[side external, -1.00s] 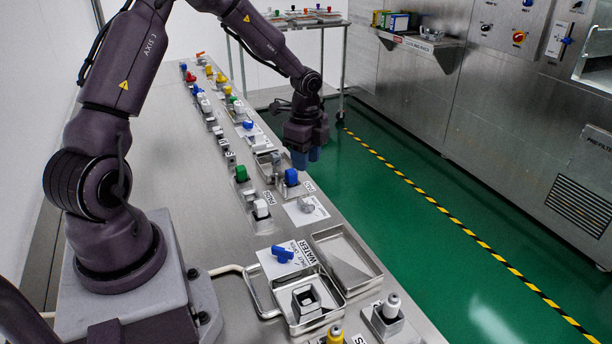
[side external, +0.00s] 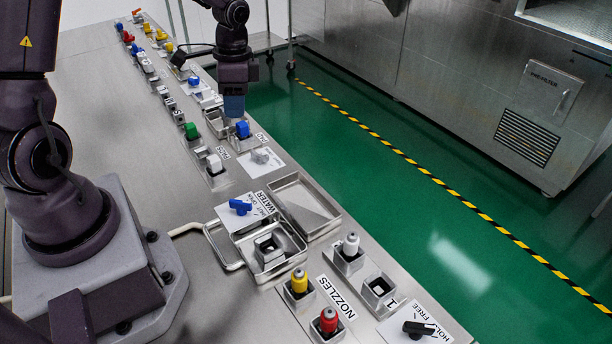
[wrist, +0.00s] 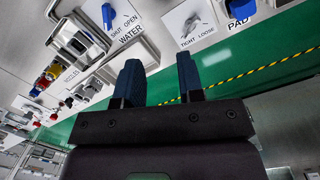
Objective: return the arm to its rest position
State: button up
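My gripper (side external: 234,108) hangs fingers-down from my arm near the bench's right-hand side, in the upper middle of the side view. Its blue fingertips appear just above and behind a blue block (side external: 242,129); I cannot tell the exact height gap. In the wrist view my gripper (wrist: 160,82) shows two dark blue fingers standing apart, with nothing between them. The gripper is open and empty. My arm's upper links are cut off by the top of the side view.
The bench (side external: 120,130) carries a green block (side external: 191,130), a blue water valve (side external: 240,207), a tray (side external: 303,205), and red (side external: 328,320) and yellow nozzles (side external: 299,281). Green floor (side external: 400,225) lies beyond its right edge. Steel cabinets (side external: 470,80) stand farther right.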

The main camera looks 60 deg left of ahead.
jog(key=s+d+r+n+t, duration=0.2)
jog(key=s+d+r+t, duration=0.1)
jog(key=s+d+r, duration=0.3)
jog(key=s+d+r+n+t, duration=0.2)
jog(key=s+d+r, duration=0.4)
jog(key=r, duration=0.5)
jog(key=shift+s+d+r+n+t, duration=0.35)
jog(key=shift+d+t, duration=0.45)
jog(key=shift+d, duration=0.45)
jog(key=shift+w, duration=0.1)
